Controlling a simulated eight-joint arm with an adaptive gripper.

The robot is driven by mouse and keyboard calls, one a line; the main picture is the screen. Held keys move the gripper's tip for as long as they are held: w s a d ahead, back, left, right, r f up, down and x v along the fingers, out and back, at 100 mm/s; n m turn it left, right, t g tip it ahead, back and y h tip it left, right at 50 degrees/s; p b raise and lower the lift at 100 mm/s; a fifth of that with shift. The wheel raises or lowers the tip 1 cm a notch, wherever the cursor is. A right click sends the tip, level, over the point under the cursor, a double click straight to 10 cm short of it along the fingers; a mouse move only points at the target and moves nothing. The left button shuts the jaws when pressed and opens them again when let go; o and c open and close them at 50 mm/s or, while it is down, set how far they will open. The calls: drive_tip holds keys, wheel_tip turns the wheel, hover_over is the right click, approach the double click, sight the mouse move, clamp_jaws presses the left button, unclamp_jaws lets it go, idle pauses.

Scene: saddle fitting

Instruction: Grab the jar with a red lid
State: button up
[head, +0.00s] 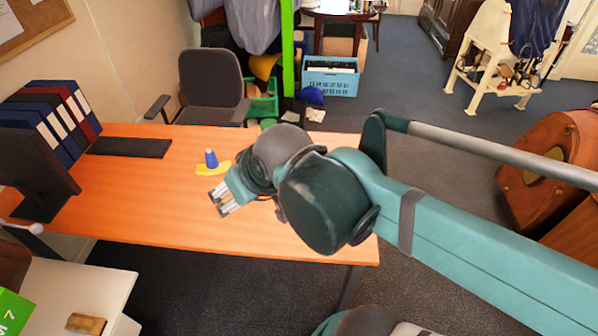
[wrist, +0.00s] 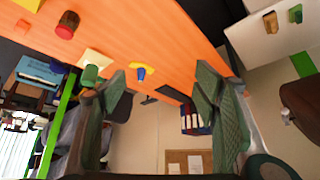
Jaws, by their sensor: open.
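The jar with a red lid (wrist: 67,26) shows in the wrist view at the upper left, on the orange desk. It has a dark brown body and the red lid faces the lower side of the picture. I cannot see it in the head view, where my arm covers part of the desk. My gripper (wrist: 160,82) is open and empty in the wrist view, with the jar well off to the left of its fingers. In the head view my gripper (head: 219,203) is over the desk, fingers pointing left.
A blue cone-like item on a yellow base (head: 211,160) stands near my fingers. It also shows in the wrist view (wrist: 140,71). A green item (wrist: 90,74) is by a pale yellow block (wrist: 97,58). Binders (head: 55,118) and a monitor (head: 35,165) occupy the desk's left end.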

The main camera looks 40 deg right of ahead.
drive_tip(key=w+d+f+m+g+h+b, duration=0.1)
drive_tip(key=w+d+f+m+g+b, duration=0.1)
drive_tip(key=w+d+f+m, duration=0.4)
drive_tip(key=w+d+f+m+g+h+b, duration=0.1)
drive_tip(key=w+d+f+m+g, duration=0.15)
drive_tip(key=w+d, duration=0.6)
drive_tip(key=w+d+f+m+b, duration=0.1)
drive_tip(key=d+f+m, duration=0.1)
drive_tip(key=d+f, duration=0.5)
drive_tip(key=w+d+f+m+g, duration=0.1)
drive_tip(key=d+f+m, duration=0.1)
drive_tip(key=d+f, duration=0.4)
drive_tip(key=w+d+f+m+g+b, duration=0.1)
drive_tip(key=d+f+m, duration=0.2)
drive_tip(key=d+f, duration=0.4)
drive_tip(key=shift+d+f+y+b, duration=0.3)
drive_tip(key=shift+d+b, duration=0.05)
drive_tip(key=shift+d, duration=0.1)
drive_tip(key=shift+d+f+g, duration=0.25)
drive_tip(key=shift+d+f, duration=0.05)
drive_tip(key=shift+f, duration=0.05)
drive_tip(key=shift+f, duration=0.1)
drive_tip(key=shift+d+f+b, duration=0.1)
drive_tip(key=shift+f+b, duration=0.2)
drive_tip(key=shift+f, duration=0.9)
